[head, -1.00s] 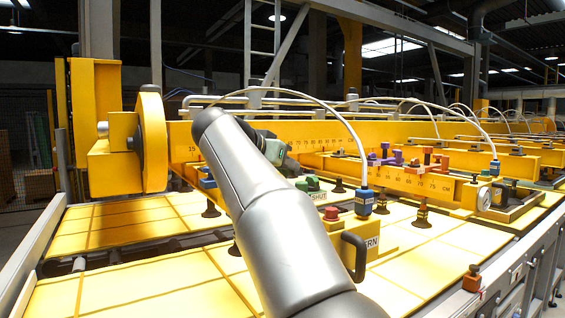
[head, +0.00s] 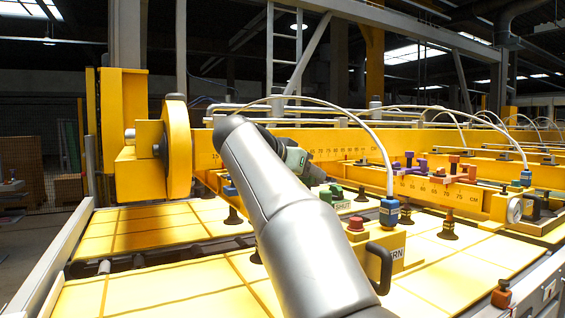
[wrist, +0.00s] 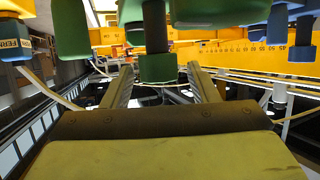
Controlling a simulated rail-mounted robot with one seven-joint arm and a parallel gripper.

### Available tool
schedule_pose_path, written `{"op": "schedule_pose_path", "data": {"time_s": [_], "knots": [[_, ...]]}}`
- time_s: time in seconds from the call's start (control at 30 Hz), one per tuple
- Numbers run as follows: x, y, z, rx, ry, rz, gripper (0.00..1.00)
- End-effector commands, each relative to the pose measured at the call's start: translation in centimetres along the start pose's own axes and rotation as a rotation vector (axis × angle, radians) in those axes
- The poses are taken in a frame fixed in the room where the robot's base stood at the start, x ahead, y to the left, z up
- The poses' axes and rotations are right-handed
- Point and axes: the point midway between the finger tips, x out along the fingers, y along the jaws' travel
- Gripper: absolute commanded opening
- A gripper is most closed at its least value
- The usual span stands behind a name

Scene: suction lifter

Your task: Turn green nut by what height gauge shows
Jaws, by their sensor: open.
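In the wrist view, a green nut (wrist: 157,69) on a dark stem shows between and just beyond the fingertips of my gripper (wrist: 160,76). The fingers are apart, one on each side; I cannot tell whether they touch it. Larger green parts (wrist: 72,28) are close above. In the head view, green knobs (head: 332,192) stand by a SHUT label, beyond my arm, whose hand (head: 296,158) points toward them. My fingertips are not clear there. A white round dial (head: 515,210) sits at the right beam end; its reading is too small to tell. I cannot tell which part is the height gauge.
A yellow beam (head: 345,150) carries a number scale. A blue-topped suction cup with a hose (head: 389,211), a red button (head: 356,224) and a black handle (head: 379,268) are close right of my arm. Yellow panels (head: 140,290) lie below.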

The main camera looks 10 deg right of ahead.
Motion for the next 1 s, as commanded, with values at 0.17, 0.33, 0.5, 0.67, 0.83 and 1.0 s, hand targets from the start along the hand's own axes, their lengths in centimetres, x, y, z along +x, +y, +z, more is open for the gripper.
{"op": "schedule_pose_path", "data": {"time_s": [0.17, 0.33, 0.5, 0.67, 0.83, 1.0], "knots": [[-3.5, -0.1, 0.1, 0.001, 0.0, -0.007, 0.54], [-7.9, -0.1, 0.1, 0.001, 0.0, -0.007, 0.54], [-11.9, -0.1, 0.0, 0.0, 0.0, -0.006, 0.54], [-14.7, -0.1, 0.0, -0.001, -0.001, -0.004, 0.54], [-16.2, 0.0, 0.0, 0.0, -0.001, -0.002, 0.54], [-16.5, 0.0, 0.0, 0.001, -0.001, -0.001, 0.54]]}}
